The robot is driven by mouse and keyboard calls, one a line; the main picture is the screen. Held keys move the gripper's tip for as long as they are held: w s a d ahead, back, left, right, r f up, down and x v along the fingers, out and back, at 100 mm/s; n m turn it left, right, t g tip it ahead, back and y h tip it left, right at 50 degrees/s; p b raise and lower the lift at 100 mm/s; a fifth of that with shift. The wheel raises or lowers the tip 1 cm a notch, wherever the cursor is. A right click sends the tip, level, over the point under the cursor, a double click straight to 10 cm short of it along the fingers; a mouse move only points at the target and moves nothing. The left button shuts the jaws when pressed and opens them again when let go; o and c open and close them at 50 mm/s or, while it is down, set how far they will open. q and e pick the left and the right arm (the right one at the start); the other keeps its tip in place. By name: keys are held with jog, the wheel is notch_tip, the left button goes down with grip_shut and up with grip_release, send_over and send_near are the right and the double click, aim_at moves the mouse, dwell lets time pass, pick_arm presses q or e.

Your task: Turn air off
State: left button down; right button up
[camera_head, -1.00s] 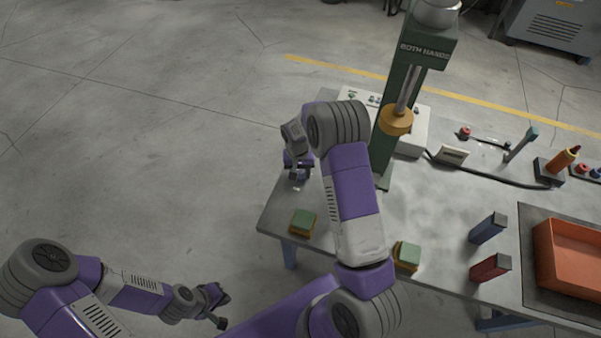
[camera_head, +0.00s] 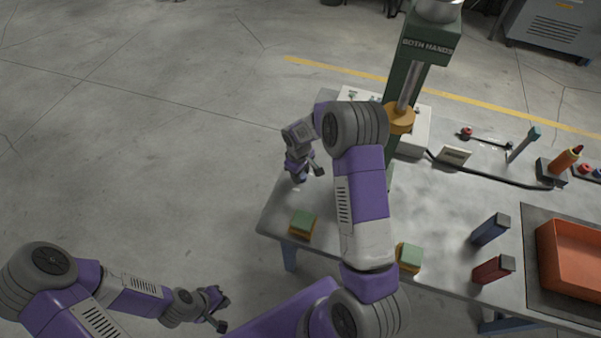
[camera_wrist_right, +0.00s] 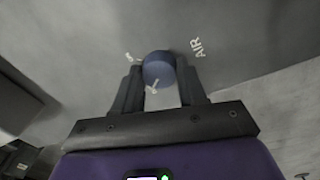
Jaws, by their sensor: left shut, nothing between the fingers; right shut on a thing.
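A round blue knob (camera_wrist_right: 158,68) with a white pointer mark shows in the right wrist view, on a grey surface beside the printed word AIR (camera_wrist_right: 197,47). The two dark fingers of my right gripper (camera_wrist_right: 160,88) are shut on the knob, one on each side. The pointer mark slants toward the lower left of that picture. In the head view my right gripper (camera_head: 304,172) is at the table's left end, and the knob cannot be made out there. My left gripper (camera_head: 218,310) is shut and empty, low at the left, away from the table.
Open floor lies left of the table.

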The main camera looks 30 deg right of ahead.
jog(key=shift+n, duration=0.6)
jog(key=o, duration=1.1)
jog(key=shift+c, duration=0.2)
jog(key=shift+r, duration=0.1)
jog(key=r, duration=0.3)
jog(key=r+p, duration=0.1)
jog(key=r, duration=0.3)
jog(key=shift+s+a+r, duration=0.15)
jog(key=shift+a+r, duration=0.05)
